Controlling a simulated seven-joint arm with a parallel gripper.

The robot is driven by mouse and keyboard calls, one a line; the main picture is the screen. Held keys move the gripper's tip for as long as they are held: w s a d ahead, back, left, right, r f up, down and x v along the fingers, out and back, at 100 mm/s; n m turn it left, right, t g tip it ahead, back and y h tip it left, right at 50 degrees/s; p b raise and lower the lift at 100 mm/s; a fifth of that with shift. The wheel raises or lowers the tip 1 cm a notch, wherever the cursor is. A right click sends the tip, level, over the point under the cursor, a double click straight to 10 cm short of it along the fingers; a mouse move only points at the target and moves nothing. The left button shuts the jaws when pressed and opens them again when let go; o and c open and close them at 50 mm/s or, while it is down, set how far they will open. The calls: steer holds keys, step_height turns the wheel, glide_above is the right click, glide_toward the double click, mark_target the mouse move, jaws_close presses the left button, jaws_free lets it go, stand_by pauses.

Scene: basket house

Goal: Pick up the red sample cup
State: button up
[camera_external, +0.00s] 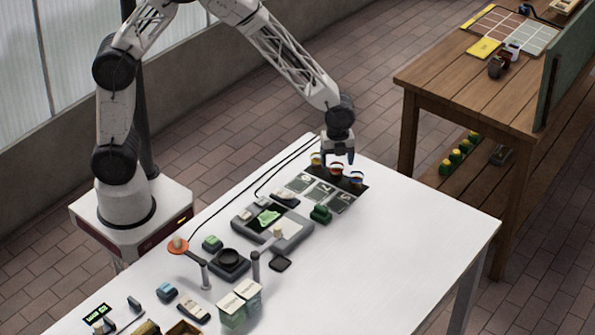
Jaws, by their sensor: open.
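The red sample cup (336,170) stands in the middle of a short row of small cups on a dark mat at the far end of the white table. A yellow cup (316,159) is to its left and a blue-marked cup (356,179) to its right. My gripper (337,157) points down, open, right above or around the top of the red cup. The fingers look apart on either side of it. I cannot tell whether they touch it. The cup's upper part is partly hidden by the gripper.
A grey device (272,228) with a green screen and a green block (320,213) stand nearby. The right side of the white table (410,245) is clear. A wooden bench (470,90) stands behind.

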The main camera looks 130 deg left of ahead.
mark_target(337, 167)
steer(key=shift+f, duration=2.5)
steer(key=c, duration=1)
steer(key=shift+r, duration=0.1)
steer(key=shift+r, duration=0.8)
step_height(337, 167, up, 2)
steer(key=shift+s+d, duration=0.1)
steer(key=s+d, duration=0.3)
steer(key=s, duration=0.1)
steer(key=s+d, duration=0.3)
steer(key=s, duration=0.1)
steer(key=s+d+r, duration=0.1)
steer(key=s+d, duration=0.3)
steer(key=shift+s+r, duration=0.1)
steer(key=shift+d, duration=0.1)
